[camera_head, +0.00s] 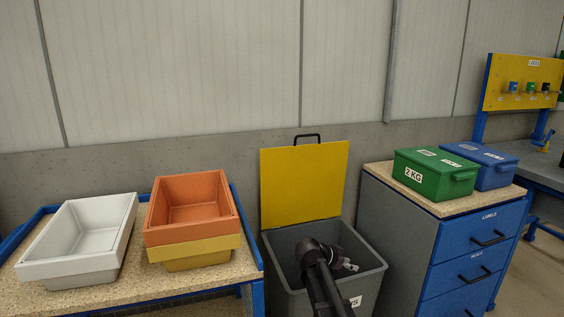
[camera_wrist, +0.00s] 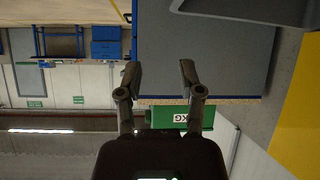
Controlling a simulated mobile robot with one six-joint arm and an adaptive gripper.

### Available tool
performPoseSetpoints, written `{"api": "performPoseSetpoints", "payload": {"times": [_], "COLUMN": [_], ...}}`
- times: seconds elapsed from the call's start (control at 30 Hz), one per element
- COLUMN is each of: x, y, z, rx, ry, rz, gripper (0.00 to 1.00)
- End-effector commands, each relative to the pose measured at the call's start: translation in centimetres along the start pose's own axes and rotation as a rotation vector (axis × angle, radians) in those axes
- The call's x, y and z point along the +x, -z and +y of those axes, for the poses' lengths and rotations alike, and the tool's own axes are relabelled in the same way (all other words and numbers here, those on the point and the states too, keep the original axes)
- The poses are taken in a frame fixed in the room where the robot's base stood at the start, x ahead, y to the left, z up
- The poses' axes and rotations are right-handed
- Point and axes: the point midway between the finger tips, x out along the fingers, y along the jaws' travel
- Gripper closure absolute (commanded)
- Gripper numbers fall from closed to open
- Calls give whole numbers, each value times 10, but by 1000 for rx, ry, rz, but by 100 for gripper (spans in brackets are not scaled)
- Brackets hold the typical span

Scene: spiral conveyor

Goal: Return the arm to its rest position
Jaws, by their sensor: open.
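My gripper (camera_head: 350,266) shows in the head view in front of the opening of a grey bin, beside my dark arm, which reaches up from the bottom edge. In the wrist view my gripper (camera_wrist: 160,76) has its two fingers apart, with nothing between them. That view is upside down and faces the grey side of a drawer cabinet (camera_wrist: 200,45). I cannot tell how far the gripper is above the bin's rim.
The grey bin (camera_head: 373,284) has its yellow lid (camera_head: 302,182) raised. At left, a table (camera_head: 135,275) bears a white tray (camera_head: 84,235) and stacked orange (camera_head: 190,240) and yellow (camera_head: 193,257) trays. At right, the cabinet (camera_head: 395,235) bears green (camera_head: 425,181) and blue (camera_head: 497,171) boxes.

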Motion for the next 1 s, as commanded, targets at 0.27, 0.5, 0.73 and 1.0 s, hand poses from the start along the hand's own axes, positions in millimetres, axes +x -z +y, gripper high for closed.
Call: {"api": "performPoseSetpoints", "payload": {"times": [0.27,0.5,0.73,1.0], "x": [12,21,20,8], "y": [-35,-88,-148,-198], "z": [27,66,106,138], "rx": [-131,-338,-584,-802], "ry": [-2,43,175,376], "rz": [-127,-323,-546,-719], "gripper": [51,51,51,51]}}
